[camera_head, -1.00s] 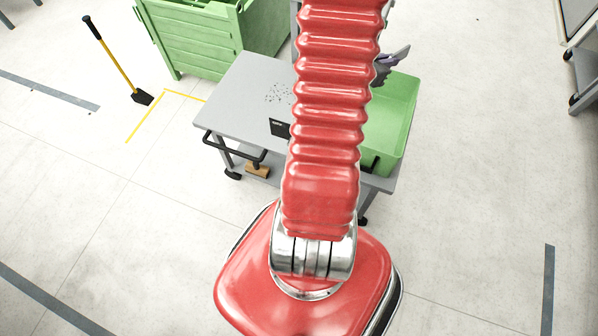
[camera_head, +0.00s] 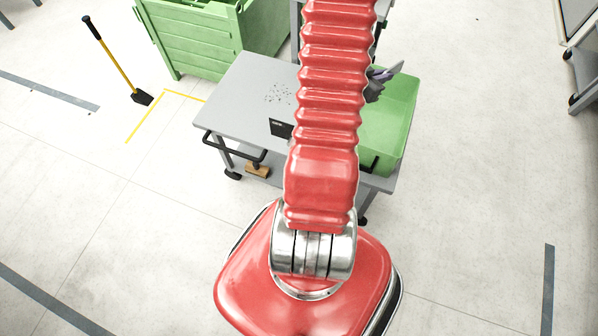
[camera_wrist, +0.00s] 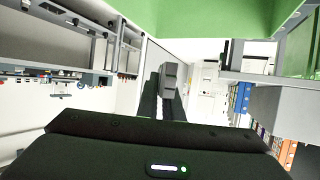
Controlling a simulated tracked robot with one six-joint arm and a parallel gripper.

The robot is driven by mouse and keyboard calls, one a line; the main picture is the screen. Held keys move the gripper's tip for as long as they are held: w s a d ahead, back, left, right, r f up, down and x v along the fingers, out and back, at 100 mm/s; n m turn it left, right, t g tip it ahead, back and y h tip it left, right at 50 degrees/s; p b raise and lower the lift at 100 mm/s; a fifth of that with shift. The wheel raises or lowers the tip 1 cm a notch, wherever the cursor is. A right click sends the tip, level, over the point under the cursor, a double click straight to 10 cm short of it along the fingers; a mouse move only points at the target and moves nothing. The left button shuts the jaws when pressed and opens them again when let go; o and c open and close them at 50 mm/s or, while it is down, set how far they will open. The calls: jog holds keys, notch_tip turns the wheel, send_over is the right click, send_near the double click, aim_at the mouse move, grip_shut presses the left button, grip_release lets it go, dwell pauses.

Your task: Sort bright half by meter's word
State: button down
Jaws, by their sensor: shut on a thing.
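My gripper (camera_head: 375,90) shows beside the right edge of my red arm in the head view, over the left side of the green bin (camera_head: 400,135). It is partly hidden by the arm. In the wrist view, its dark fingers (camera_wrist: 162,95) point away and are shut on a grey piece (camera_wrist: 169,76) at their tips. I cannot tell whether this piece is the bright half. A small black box with pale marks (camera_head: 281,128) stands at the cart's front edge; it may be the meter, but its word is too small to read.
The grey cart (camera_head: 235,105) carries the green bin at its right. Dark specks (camera_head: 279,93) lie on its top. A large green crate (camera_head: 205,40) stands behind. A yellow-handled tool (camera_head: 115,65) is at the left. The floor at the right is open.

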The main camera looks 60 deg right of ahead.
jog(key=c, duration=1.8)
grip_release()
jog(key=shift+c, duration=0.2)
jog(key=shift+r, duration=0.1)
jog(key=shift+r, duration=4.85)
